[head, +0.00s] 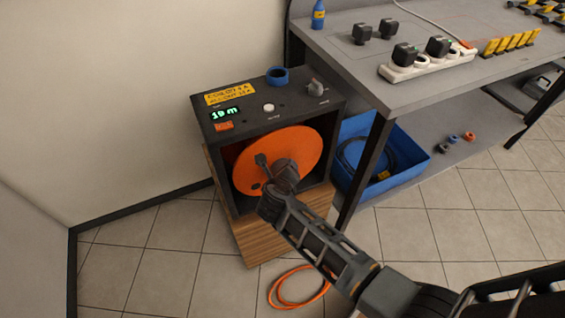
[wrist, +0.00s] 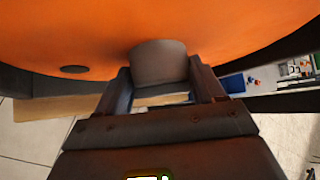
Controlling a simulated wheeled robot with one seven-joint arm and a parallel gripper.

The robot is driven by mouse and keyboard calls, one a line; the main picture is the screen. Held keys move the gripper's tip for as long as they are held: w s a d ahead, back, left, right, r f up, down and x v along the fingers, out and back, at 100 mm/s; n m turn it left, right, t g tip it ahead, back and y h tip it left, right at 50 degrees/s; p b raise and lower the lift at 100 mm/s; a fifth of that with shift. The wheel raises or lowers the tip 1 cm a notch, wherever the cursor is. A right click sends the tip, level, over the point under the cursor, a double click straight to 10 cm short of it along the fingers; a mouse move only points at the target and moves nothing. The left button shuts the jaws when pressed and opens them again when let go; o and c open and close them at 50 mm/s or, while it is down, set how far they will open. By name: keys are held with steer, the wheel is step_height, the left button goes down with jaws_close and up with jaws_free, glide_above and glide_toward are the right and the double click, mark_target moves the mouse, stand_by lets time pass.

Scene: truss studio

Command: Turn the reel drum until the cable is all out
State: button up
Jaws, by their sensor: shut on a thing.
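The orange reel drum (head: 300,145) sits in an open-fronted black box (head: 330,115) on a wooden stand. A green display (head: 225,113) on top of the box reads "19 m". My gripper (head: 268,175) is at the drum's face. In the wrist view my gripper (wrist: 160,90) is shut on a grey knob (wrist: 158,62) that stands out from the orange drum (wrist: 60,35). A dark round hole shows in the drum to the left. A loop of orange cable (head: 285,290) lies on the floor in front of the stand.
A grey table (head: 350,65) stands to the right with a white power strip, black plugs and yellow pieces on it. A blue bin (head: 395,180) with dark cable stands under it. A wall is close on the left. The tiled floor in front is mostly clear.

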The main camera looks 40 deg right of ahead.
steer(key=shift+s+d+r+y+p, duration=0.1)
steer(key=shift+y+p, duration=0.4)
steer(key=shift+p, duration=0.3)
steer(key=shift+m, duration=0.3)
steer(key=o, duration=1.5)
steer(key=shift+c, duration=0.2)
steer(key=p+v, duration=0.1)
steer(key=v, duration=0.6)
steer(key=shift+s, duration=0.2)
steer(key=shift+s+r, duration=0.1)
steer(key=shift+r, duration=0.1)
